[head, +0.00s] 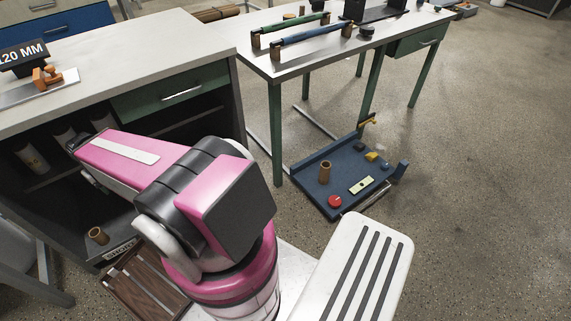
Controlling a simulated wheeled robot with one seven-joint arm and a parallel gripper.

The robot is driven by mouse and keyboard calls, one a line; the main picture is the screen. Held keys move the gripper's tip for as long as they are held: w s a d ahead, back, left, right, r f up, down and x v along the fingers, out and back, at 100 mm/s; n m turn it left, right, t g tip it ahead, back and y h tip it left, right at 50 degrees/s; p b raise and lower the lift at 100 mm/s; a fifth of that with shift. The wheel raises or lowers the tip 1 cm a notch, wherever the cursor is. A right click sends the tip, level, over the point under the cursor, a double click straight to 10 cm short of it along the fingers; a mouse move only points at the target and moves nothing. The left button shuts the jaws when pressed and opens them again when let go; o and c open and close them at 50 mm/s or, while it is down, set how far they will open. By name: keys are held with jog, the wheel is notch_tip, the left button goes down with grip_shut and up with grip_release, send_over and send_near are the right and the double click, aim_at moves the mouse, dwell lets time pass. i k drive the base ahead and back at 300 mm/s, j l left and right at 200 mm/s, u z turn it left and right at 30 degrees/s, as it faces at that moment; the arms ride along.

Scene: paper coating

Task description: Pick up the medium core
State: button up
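Several brown cores are in the head view, and I cannot tell which is the medium one. One brown core (325,172) stands upright on the blue tray (312,187) on the floor. Another brown core (97,236) sits low in the open cabinet at left, near a label that seems to read "SHORT". Small brown cylinders also support the green and blue rods on the far table. My pink and black arm fills the lower middle and reaches left over the cabinet front. My gripper does not show, so whether it holds anything is hidden.
The grey worktop (120,50) at left carries a "120 MM" sign (22,54) and an orange object (46,77). White rolls (32,158) stand on the shelf below. The far table (310,62) has green legs. Floor (480,180) at right is clear.

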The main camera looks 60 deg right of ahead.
aim_at(326, 166)
jog(key=j+z, duration=0.15)
jog(key=z, duration=0.25)
jog(key=j+z, duration=0.15)
jog(key=z, duration=0.25)
jog(key=j+z, duration=0.15)
jog(key=z, duration=0.3)
jog(key=l+z, duration=0.1)
jog(key=z, duration=0.75)
jog(key=i+l+z, duration=0.1)
jog(key=z, duration=0.35)
jog(key=i+z, duration=0.1)
jog(key=z, duration=0.3)
jog(key=k+l+z, duration=0.1)
jog(key=l+z, duration=0.2)
jog(key=l, duration=0.25)
jog(key=l+z, duration=0.35)
jog(key=l, duration=0.25)
jog(key=k, duration=0.05)
